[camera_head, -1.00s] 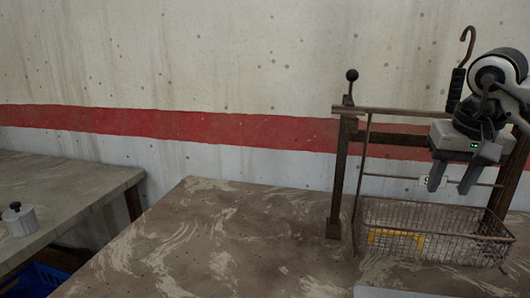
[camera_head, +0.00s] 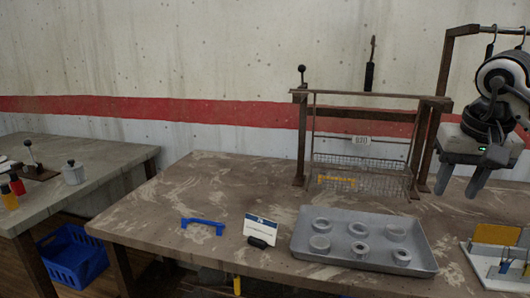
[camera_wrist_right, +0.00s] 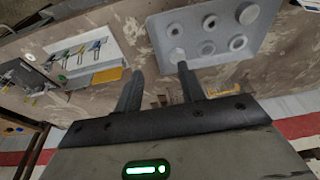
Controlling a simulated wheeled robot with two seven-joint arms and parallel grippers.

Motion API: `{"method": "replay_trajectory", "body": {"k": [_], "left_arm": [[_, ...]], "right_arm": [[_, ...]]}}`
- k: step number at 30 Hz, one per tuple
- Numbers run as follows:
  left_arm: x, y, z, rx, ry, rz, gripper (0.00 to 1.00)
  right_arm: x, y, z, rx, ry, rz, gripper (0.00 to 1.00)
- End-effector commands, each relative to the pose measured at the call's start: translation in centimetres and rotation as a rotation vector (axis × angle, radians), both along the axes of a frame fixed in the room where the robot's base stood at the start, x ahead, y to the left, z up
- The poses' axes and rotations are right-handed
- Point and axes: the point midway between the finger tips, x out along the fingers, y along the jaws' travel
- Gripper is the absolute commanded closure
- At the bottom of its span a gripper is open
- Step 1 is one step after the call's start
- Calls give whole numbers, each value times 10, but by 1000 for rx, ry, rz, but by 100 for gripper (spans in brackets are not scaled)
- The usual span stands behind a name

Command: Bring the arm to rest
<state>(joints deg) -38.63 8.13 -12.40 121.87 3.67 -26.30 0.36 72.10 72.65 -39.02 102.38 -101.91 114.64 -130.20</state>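My right gripper (camera_head: 459,188) is at the right of the head view, above the table and to the right of the rack. Its two fingers are apart, with nothing between them. The right wrist view also shows the open, empty fingers (camera_wrist_right: 160,72), with the table beyond. My left gripper is in neither view. The brown rack (camera_head: 300,140) stands at the back of the table, with a wire basket (camera_head: 380,178) at its foot. A black-handled hook (camera_head: 370,75) shows above the rack's rail; I cannot tell what holds it.
A grey tray (camera_head: 300,245) with several rings lies at the front of the table. A blue handle (camera_head: 203,224), a small card (camera_head: 261,226) and a tool board (camera_head: 473,262) are also there. A taller frame (camera_head: 446,75) with hooks stands behind my right arm.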

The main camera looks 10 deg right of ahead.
Motion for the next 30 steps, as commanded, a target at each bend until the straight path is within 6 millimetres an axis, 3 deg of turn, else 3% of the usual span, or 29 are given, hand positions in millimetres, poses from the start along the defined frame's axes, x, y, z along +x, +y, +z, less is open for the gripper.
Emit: {"method": "replay_trajectory", "body": {"k": [4,8,14,17,20,22,25,27,30], "left_arm": [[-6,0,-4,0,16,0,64],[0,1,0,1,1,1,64],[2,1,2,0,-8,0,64],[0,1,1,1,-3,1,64],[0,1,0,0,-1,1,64],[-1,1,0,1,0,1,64],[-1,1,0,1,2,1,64],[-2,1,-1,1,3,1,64],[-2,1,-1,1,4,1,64]], "right_arm": [[14,35,-24,115,-3,22,60],[23,68,-43,229,1,27,60],[29,133,-75,470,41,7,60],[26,180,-93,661,100,-35,60],[14,243,-110,947,231,-143,60],[-1,295,-114,1223,407,-300,60],[-13,346,-103,1603,752,-637,60],[-12,360,-96,1819,1044,-931,60],[1,356,-104,2028,1524,-1420,60]]}}
